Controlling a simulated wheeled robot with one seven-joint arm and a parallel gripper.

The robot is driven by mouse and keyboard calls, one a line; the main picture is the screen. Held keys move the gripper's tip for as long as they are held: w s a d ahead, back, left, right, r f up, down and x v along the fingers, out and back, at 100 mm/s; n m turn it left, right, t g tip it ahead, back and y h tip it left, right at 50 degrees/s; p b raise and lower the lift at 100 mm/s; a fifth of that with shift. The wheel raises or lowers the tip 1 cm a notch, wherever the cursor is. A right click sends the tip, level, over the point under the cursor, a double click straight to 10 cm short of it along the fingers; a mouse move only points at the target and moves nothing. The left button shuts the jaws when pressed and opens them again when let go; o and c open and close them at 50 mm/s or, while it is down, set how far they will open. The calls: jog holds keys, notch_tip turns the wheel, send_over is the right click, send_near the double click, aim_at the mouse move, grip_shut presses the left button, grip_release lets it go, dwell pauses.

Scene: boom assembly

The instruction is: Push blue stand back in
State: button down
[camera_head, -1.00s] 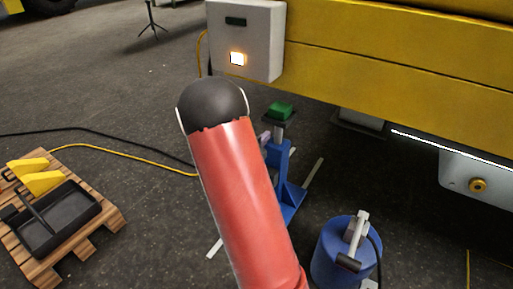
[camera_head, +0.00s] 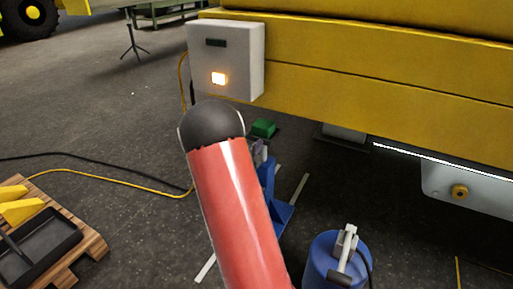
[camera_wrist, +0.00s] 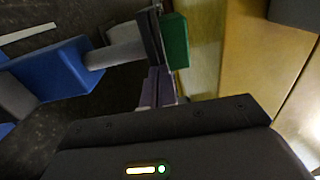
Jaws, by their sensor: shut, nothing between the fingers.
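The blue stand (camera_head: 283,212) stands on the dark floor below the yellow boom (camera_head: 350,70), partly hidden behind my red arm. Its grey post carries a dark plate and a green pad (camera_head: 263,128) close under the boom. In the wrist view the blue stand (camera_wrist: 50,72) lies sideways at the left, with its green pad (camera_wrist: 176,42) beside the yellow surface. My gripper (camera_wrist: 156,75) is shut and empty, its fingertips close to the stand's top plate. I cannot tell whether they touch it. In the head view my arm hides most of the gripper.
A grey control box (camera_head: 228,60) with a lit button hangs on the boom's end. A blue cylinder (camera_head: 325,262) stands at the front right. A wooden pallet (camera_head: 85,245) with a black tray lies at the left. Cables cross the floor; the floor behind is fairly open.

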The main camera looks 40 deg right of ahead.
jog(key=p+x, duration=0.2)
jog(key=x, duration=2.4)
jog(key=shift+w+d+r, duration=0.2)
jog(key=shift+d+r, duration=0.1)
jog(key=shift+r, duration=0.05)
jog(key=shift+d+r, duration=0.1)
